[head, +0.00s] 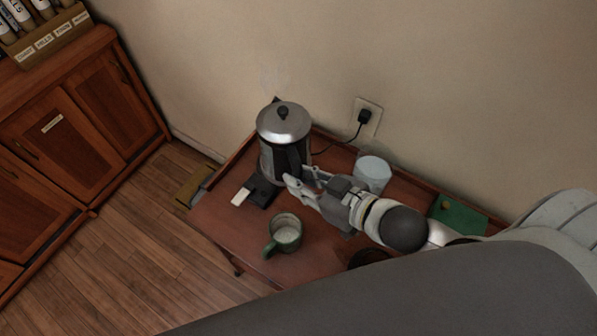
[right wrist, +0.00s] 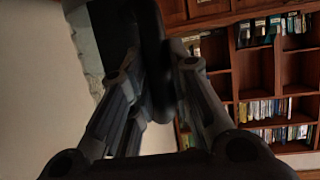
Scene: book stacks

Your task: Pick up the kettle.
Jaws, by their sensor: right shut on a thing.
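The kettle (head: 284,135) is a steel pot with a domed lid, a dark knob and a black handle. It stands upright at the back left of a small brown table (head: 225,215). My right gripper (head: 297,182) reaches in from the right and is shut on the black handle. In the right wrist view, the dark handle (right wrist: 152,60) runs between the two fingers of my right gripper (right wrist: 155,95). I cannot tell whether the kettle's base touches the table. My left gripper is not in view.
A green mug (head: 284,235) stands in front of the kettle. A white cup (head: 371,174) stands behind my right gripper. A green book-like item (head: 458,214) lies at the right. A wall socket (head: 366,117) holds a plug with a black cord. Wooden cabinets (head: 75,120) stand at left.

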